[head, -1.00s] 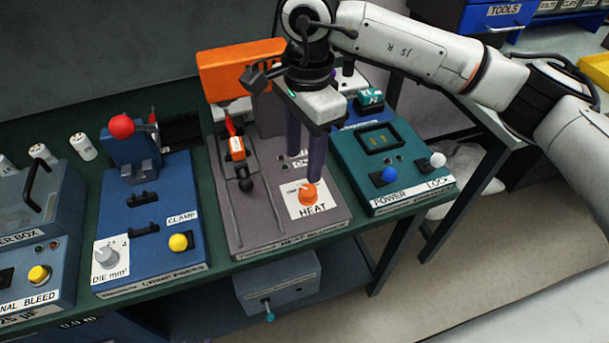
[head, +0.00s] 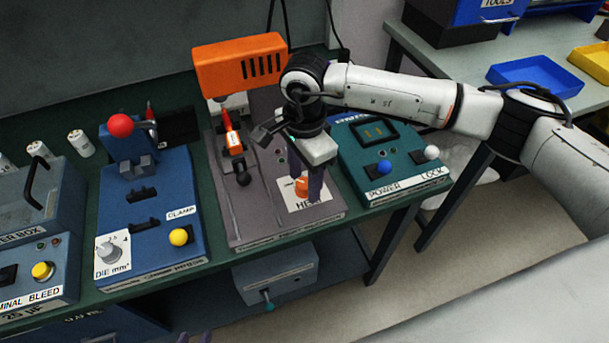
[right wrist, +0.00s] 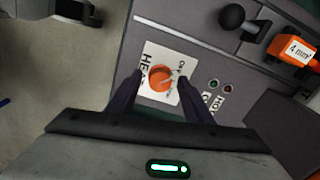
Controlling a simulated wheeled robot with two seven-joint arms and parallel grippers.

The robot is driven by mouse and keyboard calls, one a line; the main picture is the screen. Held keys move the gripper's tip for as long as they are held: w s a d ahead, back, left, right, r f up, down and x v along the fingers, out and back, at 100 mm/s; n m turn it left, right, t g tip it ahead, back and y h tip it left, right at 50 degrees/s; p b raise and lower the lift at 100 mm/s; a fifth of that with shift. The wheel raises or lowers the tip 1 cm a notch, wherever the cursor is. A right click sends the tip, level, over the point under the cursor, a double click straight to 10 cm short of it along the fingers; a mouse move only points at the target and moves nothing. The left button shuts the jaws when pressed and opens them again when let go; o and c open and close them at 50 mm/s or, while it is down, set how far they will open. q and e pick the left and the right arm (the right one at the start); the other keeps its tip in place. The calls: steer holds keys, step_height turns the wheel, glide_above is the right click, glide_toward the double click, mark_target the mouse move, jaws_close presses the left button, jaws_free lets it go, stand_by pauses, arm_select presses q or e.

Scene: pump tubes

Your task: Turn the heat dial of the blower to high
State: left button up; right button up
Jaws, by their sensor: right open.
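The heat dial (head: 302,187) is an orange knob on a white plate marked HEAT, at the front right of the grey heat blower (head: 240,215). In the right wrist view the dial (right wrist: 160,79) sits between the two dark fingers of my right gripper (right wrist: 158,90). My right gripper (head: 308,188) is open and points down over the dial, hiding part of it and its label. I cannot tell whether the fingers touch it. The dial's setting is too small to read. Only small purple tips of my left gripper (head: 195,338) show at the bottom edge of the head view.
A teal unit with POWER and LOCK knobs (head: 390,170) stands close to the right of the blower. The blue crimp press (head: 150,215) is to the left. The orange blower head (head: 240,65) and a small slider with a black knob (head: 243,178) stand behind and left.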

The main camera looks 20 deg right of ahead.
steer(key=c, duration=1.1)
steer(key=shift+o, duration=0.2)
